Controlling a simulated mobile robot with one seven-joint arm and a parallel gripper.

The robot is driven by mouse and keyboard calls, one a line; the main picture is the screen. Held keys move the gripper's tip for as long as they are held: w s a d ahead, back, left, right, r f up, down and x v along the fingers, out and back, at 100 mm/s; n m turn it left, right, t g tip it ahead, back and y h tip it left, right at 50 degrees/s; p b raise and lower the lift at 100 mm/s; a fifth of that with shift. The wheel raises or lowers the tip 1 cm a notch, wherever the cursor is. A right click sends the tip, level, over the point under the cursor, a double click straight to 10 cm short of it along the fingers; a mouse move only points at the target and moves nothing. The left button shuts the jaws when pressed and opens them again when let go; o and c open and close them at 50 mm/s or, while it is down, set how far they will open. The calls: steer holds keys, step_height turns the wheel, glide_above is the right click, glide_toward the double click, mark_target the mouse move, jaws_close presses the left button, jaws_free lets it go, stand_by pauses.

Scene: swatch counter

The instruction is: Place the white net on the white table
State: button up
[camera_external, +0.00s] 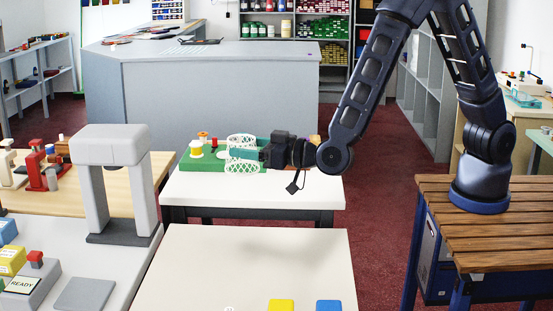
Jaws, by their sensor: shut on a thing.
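The white net (243,168), an open lattice shape, shows at the right end of a green tray (223,166) in the external view. My gripper (246,154) reaches in from the right, low over the tray, and is shut on the white net. The fingers and the net overlap, so the exact grip is hard to make out. I cannot tell whether the net touches the tray. The tray stands on a white-topped table with dark legs (250,195). A second, off-white table top (240,265) lies nearer the camera.
A yellow block (281,305) and a blue block (328,306) lie at the near table's front edge; its middle is clear. A grey arch-shaped device (110,145) stands to the left.

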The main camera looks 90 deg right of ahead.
steer(key=w+d+r+m+g+h, duration=0.1)
steer(key=w+d+m+g+h, duration=0.5)
steer(key=d, duration=0.8)
steer(key=m+g+h, duration=0.5)
steer(key=h, duration=0.1)
glide_above(222, 188)
step_height(222, 188, down, 19)
steer(key=shift+d+f, duration=0.15)
steer(key=shift+f, duration=0.1)
steer(key=o, duration=1)
steer(key=shift+c, duration=0.2)
